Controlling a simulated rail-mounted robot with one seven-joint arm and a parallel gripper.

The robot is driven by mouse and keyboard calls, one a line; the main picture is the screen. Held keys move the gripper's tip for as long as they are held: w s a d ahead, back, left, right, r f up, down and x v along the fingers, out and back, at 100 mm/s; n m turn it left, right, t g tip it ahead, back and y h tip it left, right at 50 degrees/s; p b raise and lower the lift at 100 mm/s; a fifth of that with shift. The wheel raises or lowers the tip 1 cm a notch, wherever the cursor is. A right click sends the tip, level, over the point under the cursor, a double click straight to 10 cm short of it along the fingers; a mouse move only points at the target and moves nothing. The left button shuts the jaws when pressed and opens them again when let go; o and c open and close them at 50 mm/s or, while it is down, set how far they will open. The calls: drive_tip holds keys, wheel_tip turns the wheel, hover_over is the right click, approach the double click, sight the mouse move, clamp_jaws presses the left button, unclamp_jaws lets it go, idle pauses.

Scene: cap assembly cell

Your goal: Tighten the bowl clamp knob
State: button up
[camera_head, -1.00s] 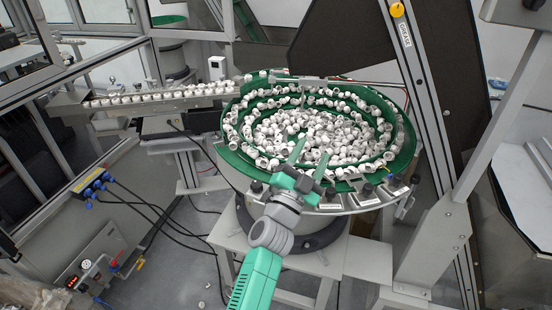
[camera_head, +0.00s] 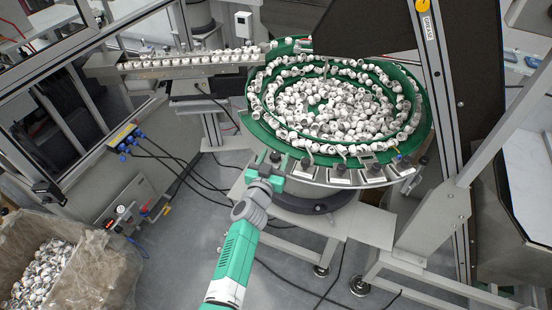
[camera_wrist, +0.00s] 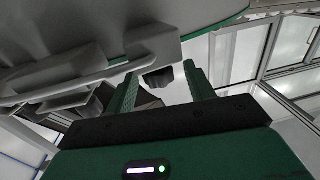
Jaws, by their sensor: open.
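The vibratory bowl feeder (camera_head: 436,125) is green inside and full of white caps. Several small black clamp knobs, one of them a left knob (camera_head: 275,157), sit along its near rim. My gripper (camera_head: 266,172) is at the near left of the rim, just below that left knob; its fingertips are hard to make out there. In the wrist view my gripper (camera_wrist: 161,70) is open, with its two green fingers apart. A dark knob (camera_wrist: 158,78) shows between and beyond the fingertips, with no visible contact. Which rim knob it is, I cannot tell for sure.
A grey bracket (camera_wrist: 90,65) under the bowl lies close to the left finger. A cap-filled chute (camera_head: 180,64) leaves the bowl leftward. A bin of caps (camera_head: 100,265) stands at lower left. A frame post (camera_head: 445,110) rises right.

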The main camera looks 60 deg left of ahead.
drive_tip(key=shift+w+a, duration=0.5)
drive_tip(key=shift+w, duration=0.05)
drive_tip(key=shift+c, duration=0.3)
drive_tip(key=c, duration=0.9)
drive_tip(key=shift+r, duration=0.15)
